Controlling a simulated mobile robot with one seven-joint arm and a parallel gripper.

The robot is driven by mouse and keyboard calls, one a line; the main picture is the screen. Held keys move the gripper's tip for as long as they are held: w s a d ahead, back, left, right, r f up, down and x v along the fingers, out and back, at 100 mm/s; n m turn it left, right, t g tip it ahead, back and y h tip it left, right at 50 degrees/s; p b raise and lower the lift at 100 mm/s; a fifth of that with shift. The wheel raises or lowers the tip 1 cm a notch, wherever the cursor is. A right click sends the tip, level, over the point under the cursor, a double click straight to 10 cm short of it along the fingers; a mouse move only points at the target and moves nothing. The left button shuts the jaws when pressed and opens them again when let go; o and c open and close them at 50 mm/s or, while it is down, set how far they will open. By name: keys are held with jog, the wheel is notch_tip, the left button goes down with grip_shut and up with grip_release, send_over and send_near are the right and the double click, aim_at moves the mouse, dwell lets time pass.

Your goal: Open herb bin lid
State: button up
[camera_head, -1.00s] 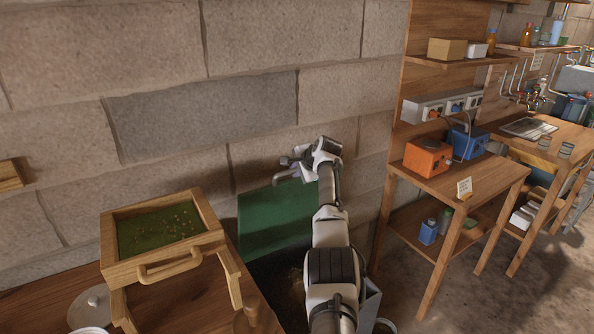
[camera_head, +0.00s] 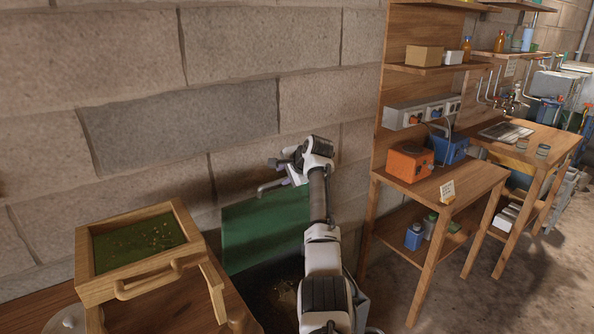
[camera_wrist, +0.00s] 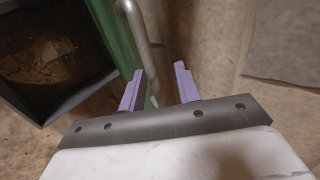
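The herb bin's green lid (camera_head: 262,232) stands raised, steeply tilted, in front of the block wall. The dark bin interior with some brownish herb matter (camera_wrist: 45,60) shows in the wrist view, left of the lid's green edge (camera_wrist: 112,35). A grey metal handle (camera_wrist: 138,40) sticks out at the lid's edge; it also shows in the head view (camera_head: 270,187). My gripper (camera_wrist: 157,88) has its purple fingers apart on either side of the handle's end. The handle lies nearer the left finger; whether they touch I cannot tell. My arm hides part of the bin and lid.
A wooden sieve tray (camera_head: 150,282) with green herbs stands on a table at left. A wooden bench (camera_head: 455,180) with an orange box (camera_head: 410,162) and a blue box (camera_head: 447,148) stands at right. The stone wall (camera_head: 250,60) is close behind the lid.

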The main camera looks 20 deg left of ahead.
jog(key=b+v, duration=0.2)
jog(key=v, duration=0.7)
jog(key=shift+b, duration=0.35)
jog(key=shift+s+r, duration=0.1)
